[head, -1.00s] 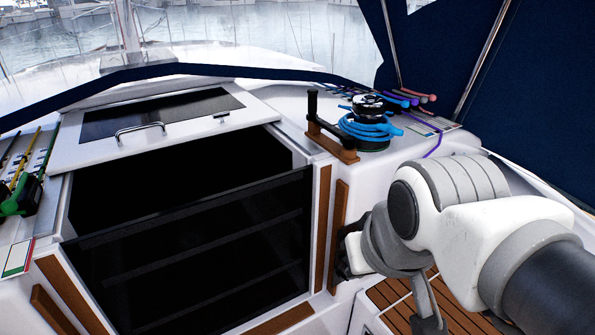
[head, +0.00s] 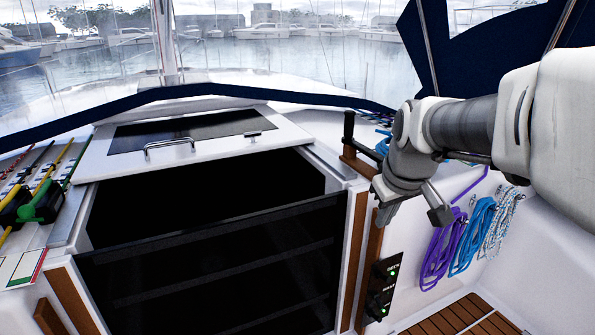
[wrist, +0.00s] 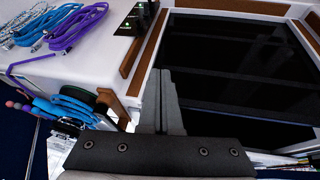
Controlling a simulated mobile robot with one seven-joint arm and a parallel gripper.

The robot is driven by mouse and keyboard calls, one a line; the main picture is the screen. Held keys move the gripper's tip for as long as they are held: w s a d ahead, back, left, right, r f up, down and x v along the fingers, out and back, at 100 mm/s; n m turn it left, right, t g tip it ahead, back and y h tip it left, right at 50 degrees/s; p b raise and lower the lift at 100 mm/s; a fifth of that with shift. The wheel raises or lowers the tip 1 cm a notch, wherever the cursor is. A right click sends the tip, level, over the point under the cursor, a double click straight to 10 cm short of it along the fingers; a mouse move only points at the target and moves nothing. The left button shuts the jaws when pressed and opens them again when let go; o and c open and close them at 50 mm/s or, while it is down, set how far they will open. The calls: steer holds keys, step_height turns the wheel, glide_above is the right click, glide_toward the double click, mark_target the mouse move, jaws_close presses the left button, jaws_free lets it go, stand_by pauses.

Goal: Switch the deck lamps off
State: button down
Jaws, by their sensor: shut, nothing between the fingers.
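A black switch panel (head: 382,287) is on the white cockpit wall, right of the wooden strip beside the companionway. It carries small switches, at least two lit green lights and labels too small to read. I cannot tell which switch belongs to the deck lamps.
Purple rope (head: 440,250), blue rope (head: 472,235) and white rope (head: 500,225) hang in coils right of the panel. The dark companionway (head: 210,260) opens to its left. A winch handle (head: 349,130) stands behind my wrist. Wooden slatted floor (head: 460,318) lies below.

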steer(key=w+d+f+n+b, duration=0.1)
steer(key=w+d+f+b, duration=0.1)
steer(key=w+d+f, duration=0.2)
steer(key=w+d+f+n+b, duration=0.1)
steer(key=w+d+f+b, duration=0.2)
steer(key=w+f, duration=0.5)
step_height(320, 180, down, 4)
steer(key=shift+w+d+f+g+y+b, duration=0.2)
steer(key=shift+d+g+y+b, duration=0.15)
steer(key=shift+d, duration=0.55)
steer(key=b, duration=0.2)
glide_above(384, 276)
steer(key=a, duration=0.1)
steer(key=f, duration=0.9)
steer(key=shift+a+f, duration=0.15)
steer(key=shift+a, duration=0.05)
steer(key=f, duration=0.1)
steer(key=d+f, duration=0.1)
steer(key=s+f, duration=0.1)
steer(key=shift+d+f+b, duration=0.15)
steer(key=shift+f+b, duration=0.05)
steer(key=shift+b, duration=0.15)
steer(key=shift+s+f, duration=0.1)
steer(key=shift+s+d+f+b, duration=0.1)
steer(key=shift+f+b, duration=0.05)
steer(key=shift+b, duration=0.2)
